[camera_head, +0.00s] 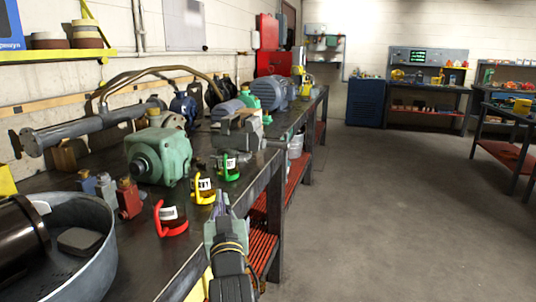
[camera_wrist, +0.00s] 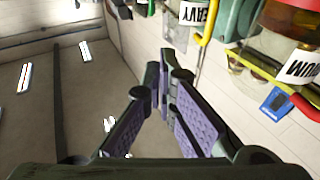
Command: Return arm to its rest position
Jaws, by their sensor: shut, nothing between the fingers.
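My gripper (camera_head: 222,203) is at the end of my arm, in front of the workbench's front edge in the head view. In the wrist view its purple-padded fingers (camera_wrist: 164,72) come together at the tips with nothing between them. Beside it on the bench stand a red tag holder (camera_head: 172,220), a yellow one (camera_head: 202,188) and a green one (camera_head: 228,167), each with a white label. A green motor (camera_head: 158,155) sits behind them on the bench. In the wrist view a label reading "HEAVY" (camera_wrist: 196,14) shows at the top, apart from the fingers.
The workbench (camera_head: 75,181) runs along the left wall. A round metal tub (camera_head: 95,250) stands at its near end. A blue motor (camera_head: 273,93) sits farther back. The red lower shelf (camera_head: 264,250) is close to my arm. The floor (camera_head: 390,210) to the right is clear.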

